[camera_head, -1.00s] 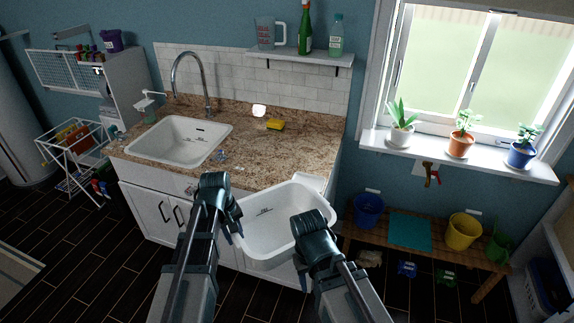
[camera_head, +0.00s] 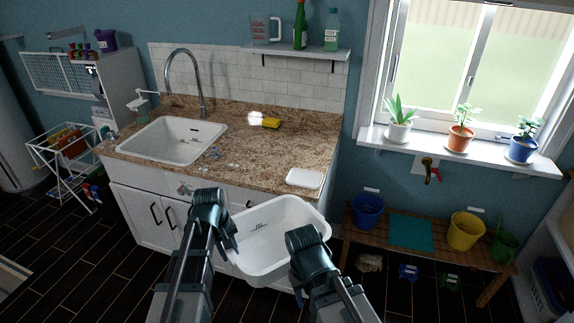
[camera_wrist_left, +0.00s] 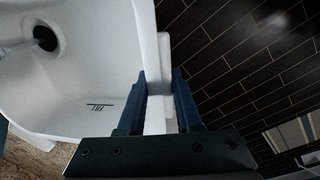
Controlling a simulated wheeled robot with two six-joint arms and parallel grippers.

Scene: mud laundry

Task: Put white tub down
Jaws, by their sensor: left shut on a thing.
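The white tub (camera_head: 285,215) is an open rectangular basin, held in the air in front of the counter's right part. My left gripper (camera_head: 232,240) is at the tub's left side. In the left wrist view its two fingers (camera_wrist_left: 160,108) are shut on the tub's rim, one on each side of the wall. That view also shows the tub's inside (camera_wrist_left: 85,70) with a dark round drain. My right gripper (camera_head: 305,240) is at the tub's near right side; its fingertips are hidden, so I cannot tell if it grips.
The granite counter (camera_head: 255,165) has a sink (camera_head: 172,140), a yellow sponge (camera_head: 271,123) and a small white dish (camera_head: 305,179). A wooden bench (camera_head: 378,243) at right holds a blue bucket (camera_head: 367,210), teal mat (camera_head: 411,232) and yellow bucket (camera_head: 466,230). Dark floor (camera_head: 100,240) is clear at left.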

